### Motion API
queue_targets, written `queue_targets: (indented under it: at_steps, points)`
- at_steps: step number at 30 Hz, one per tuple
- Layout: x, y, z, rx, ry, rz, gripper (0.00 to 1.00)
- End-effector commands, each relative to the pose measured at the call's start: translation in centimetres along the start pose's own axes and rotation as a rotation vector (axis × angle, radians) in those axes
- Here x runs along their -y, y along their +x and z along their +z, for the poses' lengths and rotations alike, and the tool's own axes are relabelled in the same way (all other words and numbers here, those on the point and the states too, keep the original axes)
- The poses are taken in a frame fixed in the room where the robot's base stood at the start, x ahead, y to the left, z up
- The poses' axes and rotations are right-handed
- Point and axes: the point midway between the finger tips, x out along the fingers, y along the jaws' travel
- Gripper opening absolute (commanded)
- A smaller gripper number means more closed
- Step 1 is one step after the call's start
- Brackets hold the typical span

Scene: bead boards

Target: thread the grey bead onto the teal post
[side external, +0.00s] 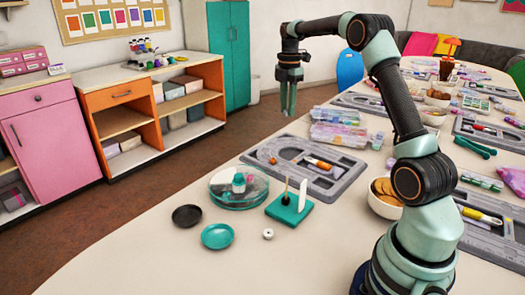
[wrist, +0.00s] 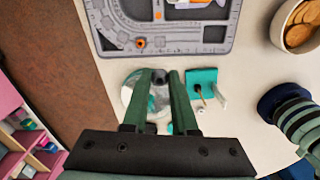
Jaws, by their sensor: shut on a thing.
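My gripper (side external: 288,112) hangs fingers-down, high above the table's left part. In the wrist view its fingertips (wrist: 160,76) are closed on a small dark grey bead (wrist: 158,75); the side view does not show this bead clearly. A teal base (side external: 280,213) stands on the table below, with a dark post (side external: 286,190) and a pale post (side external: 303,195) upright on it. No bead shows on either. The teal base is also in the wrist view (wrist: 209,76), right of the fingertips. The held bead is well clear of the posts.
A round clear container (side external: 238,190), a black dish (side external: 187,215), a teal dish (side external: 217,236) and a small whitish bead (side external: 268,234) lie around the base. A grey bead board (side external: 325,185) lies behind. A bowl (side external: 385,208) stands to the right.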

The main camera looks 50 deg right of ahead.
Motion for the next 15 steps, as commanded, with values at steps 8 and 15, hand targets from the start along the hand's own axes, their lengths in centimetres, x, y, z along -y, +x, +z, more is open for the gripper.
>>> queue_targets:
  at_steps: [8, 15]
  points:
    - [2.1, -0.2, -3.3, 0.0, -0.018, 0.001, 0.0]
    - [6.1, 0.9, -7.7, 0.001, -0.04, 0.003, 0.0]
